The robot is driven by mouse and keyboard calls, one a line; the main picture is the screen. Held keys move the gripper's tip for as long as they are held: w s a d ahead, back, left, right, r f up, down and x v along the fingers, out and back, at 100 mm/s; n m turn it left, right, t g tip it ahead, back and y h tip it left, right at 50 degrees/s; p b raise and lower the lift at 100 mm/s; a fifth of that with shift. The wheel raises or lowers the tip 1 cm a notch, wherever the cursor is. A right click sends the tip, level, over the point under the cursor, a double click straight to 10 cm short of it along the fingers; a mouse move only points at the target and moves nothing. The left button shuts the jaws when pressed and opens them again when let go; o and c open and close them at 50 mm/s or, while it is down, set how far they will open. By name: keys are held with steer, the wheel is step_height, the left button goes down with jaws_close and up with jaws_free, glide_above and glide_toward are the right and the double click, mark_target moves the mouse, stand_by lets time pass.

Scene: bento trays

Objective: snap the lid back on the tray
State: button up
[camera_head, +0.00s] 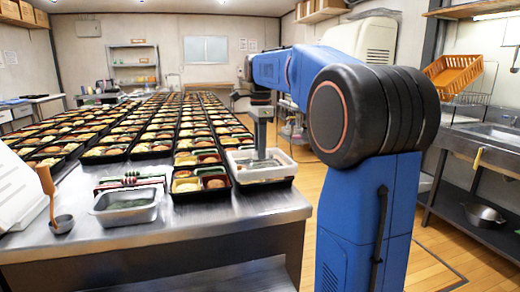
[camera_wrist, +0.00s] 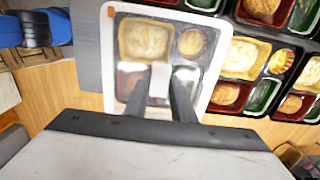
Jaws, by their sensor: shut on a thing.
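The lid (camera_head: 285,170) is a clear sheet with a pale rim, over a black bento tray (camera_head: 268,185) at the table's right front corner. My gripper (camera_head: 261,154) points down at the lid's middle. In the wrist view, my gripper's two fingers (camera_wrist: 160,90) are shut on a small pale grip at the middle of the lid (camera_wrist: 110,70). Food in several compartments shows through the lid. The lid looks roughly lined up with the tray, and the black tray edge shows below the rim. I cannot tell whether the lid touches the tray all round.
Rows of filled bento trays (camera_head: 160,147) cover the table (camera_head: 160,240) to the left and behind. A steel pan (camera_head: 125,205) and a ladle (camera_head: 50,195) are at the front left. Open floor (camera_head: 440,240) lies to the right, before a sink counter (camera_head: 475,150).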

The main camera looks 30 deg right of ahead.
steer(key=shift+f, duration=1.55)
stand_by(0.9)
steer(key=o, duration=1.6)
steer(key=shift+r, duration=0.1)
steer(key=shift+r, duration=3.95)
steer(key=shift+c, duration=0.5)
steer(key=shift+r, duration=0.3)
steer(key=c, duration=1)
steer(key=shift+f, duration=0.15)
steer(key=c, duration=0.5)
steer(key=shift+f, duration=2.85)
jaws_close()
